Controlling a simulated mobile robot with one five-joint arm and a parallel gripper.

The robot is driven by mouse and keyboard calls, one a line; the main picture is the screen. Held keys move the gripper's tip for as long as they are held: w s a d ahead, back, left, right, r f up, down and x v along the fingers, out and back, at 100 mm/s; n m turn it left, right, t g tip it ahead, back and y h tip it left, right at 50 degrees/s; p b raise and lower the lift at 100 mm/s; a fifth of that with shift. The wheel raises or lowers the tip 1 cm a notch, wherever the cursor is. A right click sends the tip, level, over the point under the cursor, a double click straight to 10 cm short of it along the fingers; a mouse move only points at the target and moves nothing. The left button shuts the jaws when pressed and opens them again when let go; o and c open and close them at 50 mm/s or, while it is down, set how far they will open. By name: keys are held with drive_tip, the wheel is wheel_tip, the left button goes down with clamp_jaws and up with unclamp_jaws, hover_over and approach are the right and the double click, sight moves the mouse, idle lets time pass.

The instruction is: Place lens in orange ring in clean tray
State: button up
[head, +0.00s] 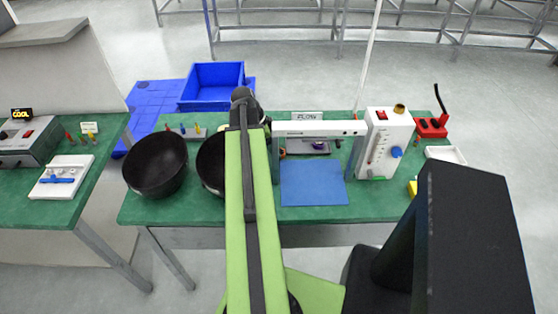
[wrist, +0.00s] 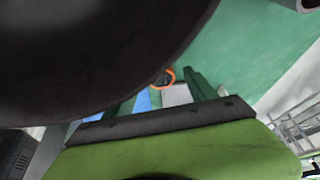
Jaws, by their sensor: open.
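An orange ring (wrist: 165,78) with a dark round centre shows in the wrist view, beyond and between the fingers of my gripper (wrist: 162,88). The fingers are apart, with nothing held between them. The dark centre is too small to tell as a lens for sure. A pale grey surface (wrist: 178,94) lies beside the ring. In the head view, a small dark purplish round piece (head: 319,145) lies on a small grey tray (head: 300,146) behind the blue mat. I cannot tell which tray is the clean one. My arm hides its own fingertips there.
Two black bowls, one fully visible (head: 155,165), stand left on the green table (head: 250,215). A blue mat (head: 313,183) lies centre. A dark curved surface (wrist: 80,60) fills the wrist view's upper left.

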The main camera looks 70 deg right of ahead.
drive_tip(key=shift+b+x, duration=0.35)
drive_tip(key=shift+x, duration=0.75)
drive_tip(key=shift+r, duration=0.2)
clamp_jaws()
wheel_tip(320, 180, up, 10)
drive_tip(key=p, duration=1)
drive_tip(key=shift+r+p, duration=0.15)
drive_tip(key=shift+p, duration=0.25)
